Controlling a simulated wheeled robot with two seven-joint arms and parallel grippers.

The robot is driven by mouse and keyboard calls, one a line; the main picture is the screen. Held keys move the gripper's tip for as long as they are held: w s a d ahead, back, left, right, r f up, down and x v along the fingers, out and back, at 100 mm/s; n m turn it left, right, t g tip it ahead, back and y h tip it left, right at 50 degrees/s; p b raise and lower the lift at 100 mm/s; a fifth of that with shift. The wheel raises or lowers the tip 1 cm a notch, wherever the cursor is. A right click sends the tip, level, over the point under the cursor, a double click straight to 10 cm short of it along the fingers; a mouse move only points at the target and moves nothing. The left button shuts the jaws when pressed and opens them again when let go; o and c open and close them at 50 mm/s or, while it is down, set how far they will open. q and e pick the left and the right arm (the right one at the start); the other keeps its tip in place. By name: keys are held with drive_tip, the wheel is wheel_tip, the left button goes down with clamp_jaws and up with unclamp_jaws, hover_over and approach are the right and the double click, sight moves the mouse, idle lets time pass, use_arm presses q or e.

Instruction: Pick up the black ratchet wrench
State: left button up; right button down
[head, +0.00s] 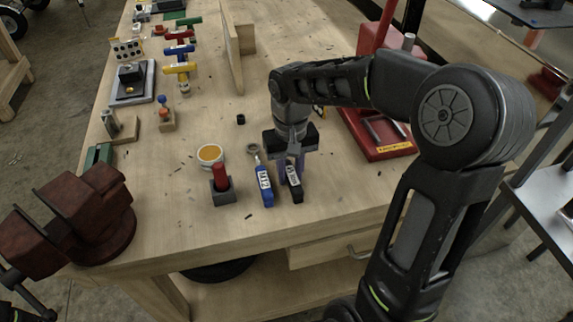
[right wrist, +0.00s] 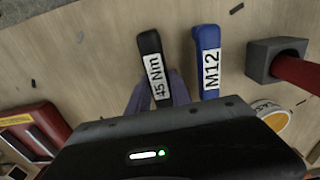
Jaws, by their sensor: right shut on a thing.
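The black ratchet wrench (head: 294,182) has a handle with a white label, which reads 45 Nm in the right wrist view (right wrist: 153,62). My right gripper (head: 288,165) points down over the workbench, its purple fingers one on each side of the wrench. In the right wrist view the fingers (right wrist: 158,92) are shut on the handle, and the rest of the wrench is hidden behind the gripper. I cannot tell whether the wrench touches the bench. A blue wrench (head: 264,185) marked M12 lies just left of it. My left gripper is not in view.
A grey block with a red handle (head: 221,185) and a round orange-topped tin (head: 210,154) stand left of the wrenches. A red tray (head: 383,151) is at the right, and a dark red vise (head: 95,212) at the front left. The bench middle is mostly clear.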

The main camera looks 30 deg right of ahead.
drive_tip(key=shift+r, duration=0.15)
idle(0.5)
wheel_tip(320, 180, up, 10)
drive_tip(key=shift+f, duration=0.1)
idle(1.5)
